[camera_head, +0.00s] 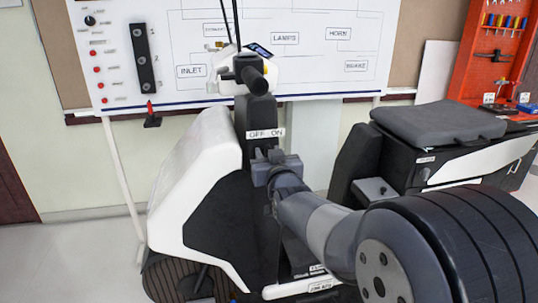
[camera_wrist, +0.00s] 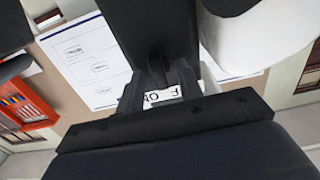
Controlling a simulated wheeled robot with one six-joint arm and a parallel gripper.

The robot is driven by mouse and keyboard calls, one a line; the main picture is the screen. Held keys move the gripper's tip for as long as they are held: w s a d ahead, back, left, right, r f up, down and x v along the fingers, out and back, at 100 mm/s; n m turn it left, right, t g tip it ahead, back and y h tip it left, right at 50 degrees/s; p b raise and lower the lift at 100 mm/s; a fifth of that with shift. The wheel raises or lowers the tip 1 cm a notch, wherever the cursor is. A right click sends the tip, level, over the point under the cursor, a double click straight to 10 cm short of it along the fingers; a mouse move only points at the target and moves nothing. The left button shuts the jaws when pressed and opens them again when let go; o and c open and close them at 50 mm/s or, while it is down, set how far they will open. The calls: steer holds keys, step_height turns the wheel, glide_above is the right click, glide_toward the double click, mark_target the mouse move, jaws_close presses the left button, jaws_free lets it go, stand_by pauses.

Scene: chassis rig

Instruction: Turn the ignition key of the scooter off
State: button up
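The scooter's front column carries a white label (camera_head: 265,133) reading OFF and ON. My gripper (camera_head: 265,154) is at the column just below this label, pointing at it. In the wrist view my gripper's two dark fingers (camera_wrist: 160,72) stand apart with a gap between them. Part of the label (camera_wrist: 163,95) shows upside down in that gap, and the black column (camera_wrist: 150,35) lies beyond it. I cannot make out the ignition key in either view; the fingers and the dark column may hide it. I cannot tell whether the fingers touch it.
The scooter's white front shield (camera_head: 190,165) is left of my gripper and its handlebar (camera_head: 250,75) is above. The black seat (camera_head: 435,122) is to the right. A wiring board (camera_head: 290,60) stands behind, with a red tool panel (camera_head: 490,50) at the far right.

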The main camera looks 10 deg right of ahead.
steer(key=shift+s, duration=0.15)
steer(key=s, duration=1)
steer(key=shift+s, duration=0.3)
steer(key=shift+w, duration=0.15)
steer(key=w, duration=1)
steer(key=shift+w, duration=0.3)
